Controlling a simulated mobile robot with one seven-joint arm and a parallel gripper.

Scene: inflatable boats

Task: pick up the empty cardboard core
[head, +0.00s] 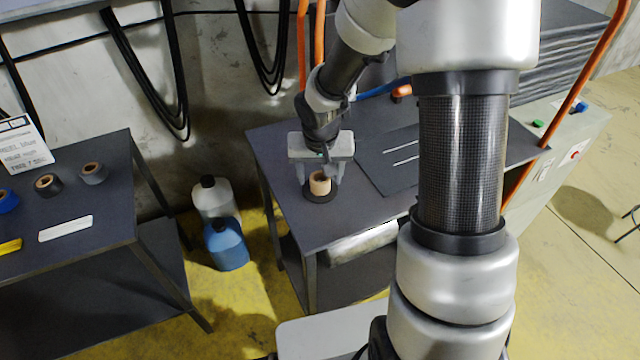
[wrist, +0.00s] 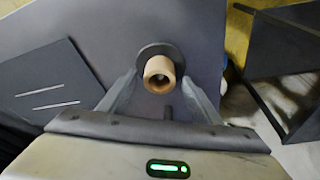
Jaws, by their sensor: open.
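The cardboard core (head: 320,183) is a short tan tube with a hollow middle. It stands upright on a dark round disc (head: 322,198) on the dark grey table. In the wrist view the core (wrist: 159,76) shows its open end, with the disc (wrist: 178,53) behind it. My gripper (head: 320,188) is open and points down over the core. In the wrist view its two fingers (wrist: 162,84) show to the left and right of the core, with gaps. I cannot tell whether the fingertips reach down to the core's height.
A dark flat panel with two pale slots (head: 390,163) lies right of the core. A second table (head: 100,215) at left holds several tape rolls (head: 93,173), a white bar and a sign. White and blue jugs (head: 226,247) stand on the floor between the tables.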

